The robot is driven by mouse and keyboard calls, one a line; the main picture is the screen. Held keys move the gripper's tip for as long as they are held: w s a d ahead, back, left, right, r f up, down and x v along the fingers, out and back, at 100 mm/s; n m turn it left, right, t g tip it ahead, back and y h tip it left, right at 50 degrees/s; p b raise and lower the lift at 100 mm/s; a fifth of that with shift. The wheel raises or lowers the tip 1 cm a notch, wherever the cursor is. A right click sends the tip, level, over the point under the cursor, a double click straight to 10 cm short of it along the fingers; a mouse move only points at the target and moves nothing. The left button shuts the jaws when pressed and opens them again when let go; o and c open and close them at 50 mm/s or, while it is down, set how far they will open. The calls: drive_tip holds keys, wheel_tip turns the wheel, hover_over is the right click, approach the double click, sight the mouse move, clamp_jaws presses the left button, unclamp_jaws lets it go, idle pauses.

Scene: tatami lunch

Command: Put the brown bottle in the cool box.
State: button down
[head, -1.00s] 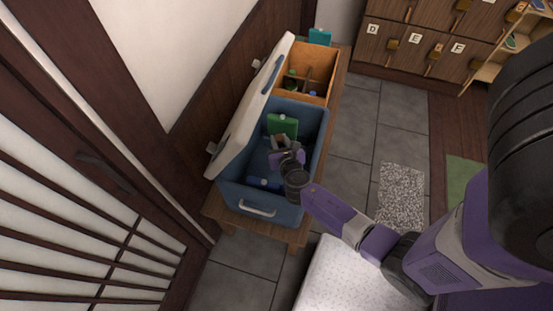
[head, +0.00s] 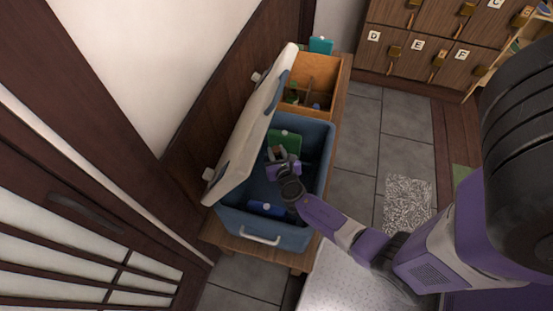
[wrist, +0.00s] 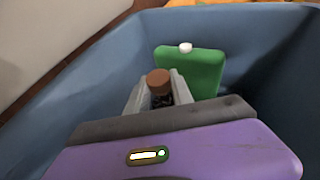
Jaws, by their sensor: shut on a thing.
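The cool box (head: 262,229) is blue and stands open on a wooden bench, its white lid (head: 247,135) tilted up on the left. My gripper (head: 277,153) is inside the box opening. In the wrist view my gripper (wrist: 157,92) is shut on the brown bottle (wrist: 158,80), whose brown cap and dark neck show between the fingers. The rest of the bottle is hidden by the gripper. The blue walls of the box surround the gripper in the wrist view.
A green flat container (wrist: 190,70) with a white cap stands in the box beyond the gripper. A blue item (head: 266,208) lies near the front wall. A wooden crate (head: 318,70) with bottles stands behind the box. Lettered lockers (head: 400,45) are at the back.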

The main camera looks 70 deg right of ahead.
sight(277, 158)
drive_tip(key=shift+f+b, duration=0.55)
drive_tip(key=shift+f, duration=0.85)
drive_tip(key=shift+f, duration=0.15)
drive_tip(key=c, duration=1.1)
unclamp_jaws()
drive_tip(key=shift+s+r, duration=0.1)
drive_tip(key=shift+r, duration=0.15)
drive_tip(key=p+v, duration=0.1)
drive_tip(key=v, duration=0.6)
drive_tip(key=shift+s+a+p, duration=0.1)
drive_tip(key=shift+a+p, duration=0.15)
drive_tip(key=shift+p, duration=0.05)
